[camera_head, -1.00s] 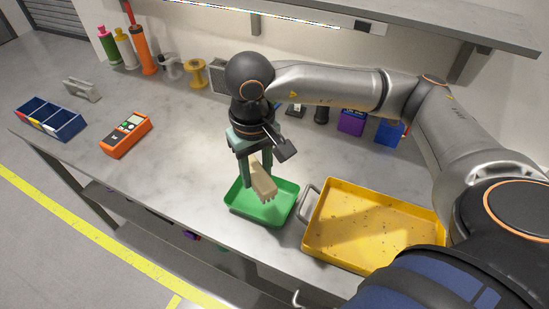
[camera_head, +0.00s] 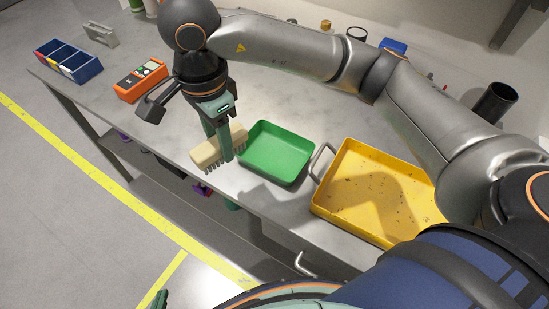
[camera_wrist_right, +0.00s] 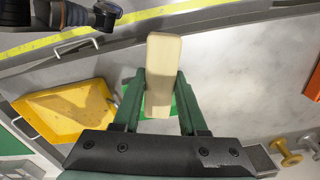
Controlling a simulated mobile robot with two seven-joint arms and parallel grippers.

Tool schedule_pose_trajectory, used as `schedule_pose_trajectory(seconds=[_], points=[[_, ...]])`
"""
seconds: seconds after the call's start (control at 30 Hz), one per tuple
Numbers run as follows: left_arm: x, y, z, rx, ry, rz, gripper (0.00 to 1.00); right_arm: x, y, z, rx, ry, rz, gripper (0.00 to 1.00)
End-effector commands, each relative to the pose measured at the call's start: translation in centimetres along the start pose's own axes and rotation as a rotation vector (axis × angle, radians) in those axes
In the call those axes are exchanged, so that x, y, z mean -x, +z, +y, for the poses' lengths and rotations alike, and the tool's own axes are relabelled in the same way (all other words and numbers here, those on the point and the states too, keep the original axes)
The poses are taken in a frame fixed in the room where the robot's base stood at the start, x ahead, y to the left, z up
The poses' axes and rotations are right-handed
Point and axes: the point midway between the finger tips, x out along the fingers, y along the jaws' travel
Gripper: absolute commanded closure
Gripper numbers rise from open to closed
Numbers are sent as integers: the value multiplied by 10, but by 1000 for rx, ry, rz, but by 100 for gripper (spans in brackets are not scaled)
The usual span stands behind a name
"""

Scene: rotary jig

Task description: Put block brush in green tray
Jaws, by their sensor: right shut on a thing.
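My right gripper (camera_head: 224,147) is shut on the block brush (camera_head: 206,153), a cream block with grey bristles pointing down. In the head view the brush is just left of the green tray (camera_head: 276,151), by the bench's front edge and outside the tray's outline. The tray looks empty. In the right wrist view the brush (camera_wrist_right: 163,65) sits between the two green fingers (camera_wrist_right: 160,92), with part of the green tray (camera_wrist_right: 150,127) showing behind. A small dark green tip at the bottom of the head view seems to be my left gripper (camera_head: 155,299); its jaws cannot be made out.
A yellow tray (camera_head: 375,190) with a metal handle stands right of the green tray. An orange meter (camera_head: 141,81) and a blue divided bin (camera_head: 68,62) lie at the left. A dark cup (camera_head: 494,102) stands at the right.

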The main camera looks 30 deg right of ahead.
Motion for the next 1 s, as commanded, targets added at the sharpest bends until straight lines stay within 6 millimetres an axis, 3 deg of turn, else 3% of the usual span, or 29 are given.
schedule_pose_trajectory(seconds=[0.13,0.27,0.63,0.8,1.0], points=[[-3,3,0,0,0,0,100,0,7,-1,-79,-1,1,100],[-1,1,0,0,0,0,100,-3,-2,-2,-109,3,2,100],[9,-10,1,-1,0,0,100,-41,-89,-2,-112,5,5,100],[10,-12,1,-1,0,0,100,-73,-112,-4,-107,5,3,100],[11,-12,1,-1,0,0,100,-89,-124,-5,-104,1,2,100]])
